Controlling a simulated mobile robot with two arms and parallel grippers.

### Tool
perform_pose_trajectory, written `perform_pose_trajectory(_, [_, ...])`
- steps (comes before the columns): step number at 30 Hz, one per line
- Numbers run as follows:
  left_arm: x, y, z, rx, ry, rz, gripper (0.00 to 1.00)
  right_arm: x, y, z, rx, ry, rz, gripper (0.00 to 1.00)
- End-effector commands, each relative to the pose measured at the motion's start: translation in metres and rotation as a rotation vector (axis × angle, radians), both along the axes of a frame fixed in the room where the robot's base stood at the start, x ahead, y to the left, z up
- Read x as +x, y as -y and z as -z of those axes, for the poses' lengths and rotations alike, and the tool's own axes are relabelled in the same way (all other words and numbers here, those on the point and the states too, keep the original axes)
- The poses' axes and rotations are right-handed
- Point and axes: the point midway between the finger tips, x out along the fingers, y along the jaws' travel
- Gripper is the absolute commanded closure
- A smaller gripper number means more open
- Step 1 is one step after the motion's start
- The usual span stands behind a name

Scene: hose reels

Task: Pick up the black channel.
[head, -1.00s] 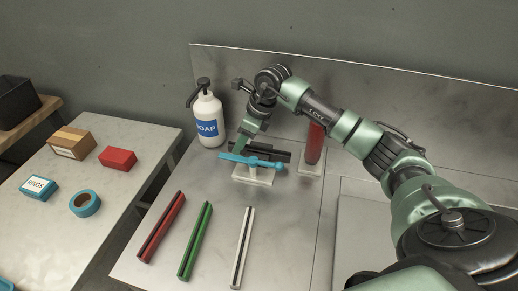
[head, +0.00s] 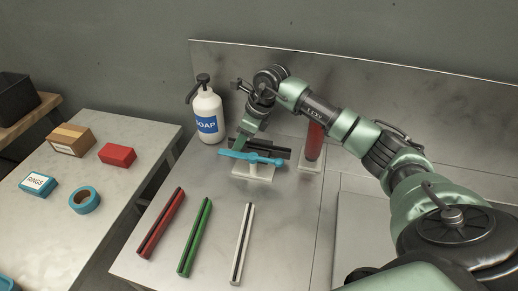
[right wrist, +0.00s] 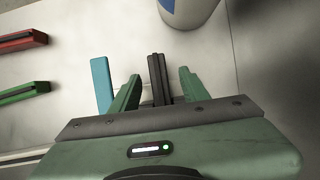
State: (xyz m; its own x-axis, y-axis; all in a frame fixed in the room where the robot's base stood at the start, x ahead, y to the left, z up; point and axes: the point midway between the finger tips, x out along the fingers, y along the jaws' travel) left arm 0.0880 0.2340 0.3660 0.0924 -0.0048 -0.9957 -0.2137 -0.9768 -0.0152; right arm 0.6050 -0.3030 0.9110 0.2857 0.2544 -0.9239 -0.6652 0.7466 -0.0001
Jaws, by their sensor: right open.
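The black channel (head: 278,153) lies on the metal bench behind a blue bar (head: 251,157) on a white stand. The bar hides part of it in the head view. My right gripper (head: 241,144) is low over the channel's left part. In the right wrist view, the black channel (right wrist: 157,76) runs between the two green fingers of my open right gripper (right wrist: 159,87), with a gap on each side. The blue bar (right wrist: 101,82) is outside the left finger there. My left gripper is not in view.
A soap bottle (head: 207,116) stands close to the left of my right gripper. A red cylinder (head: 314,142) stands to the right on a pale base. Red (head: 161,224), green (head: 195,238) and white (head: 242,244) channels lie in front, with bare bench around them.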

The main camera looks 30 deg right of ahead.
Motion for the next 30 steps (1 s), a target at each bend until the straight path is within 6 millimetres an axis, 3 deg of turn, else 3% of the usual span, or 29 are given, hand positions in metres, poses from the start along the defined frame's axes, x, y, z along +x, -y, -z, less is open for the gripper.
perform_pose_trajectory(3, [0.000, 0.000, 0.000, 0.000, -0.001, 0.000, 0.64, 0.000, 0.000, 0.000, 0.000, 0.000, 0.000, 0.55])
perform_pose_trajectory(8, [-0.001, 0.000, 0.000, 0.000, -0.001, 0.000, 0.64, 0.000, 0.000, 0.000, 0.000, 0.000, 0.000, 0.96])
perform_pose_trajectory(9, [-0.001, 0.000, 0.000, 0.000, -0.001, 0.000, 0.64, 0.000, 0.000, 0.000, 0.000, 0.000, 0.000, 1.00])
perform_pose_trajectory(24, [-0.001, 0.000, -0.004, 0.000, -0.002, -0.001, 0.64, 0.001, 0.000, -0.011, 0.000, 0.002, -0.001, 1.00])
perform_pose_trajectory(30, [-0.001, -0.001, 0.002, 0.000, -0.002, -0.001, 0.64, 0.002, 0.001, -0.046, -0.001, 0.006, 0.000, 1.00])
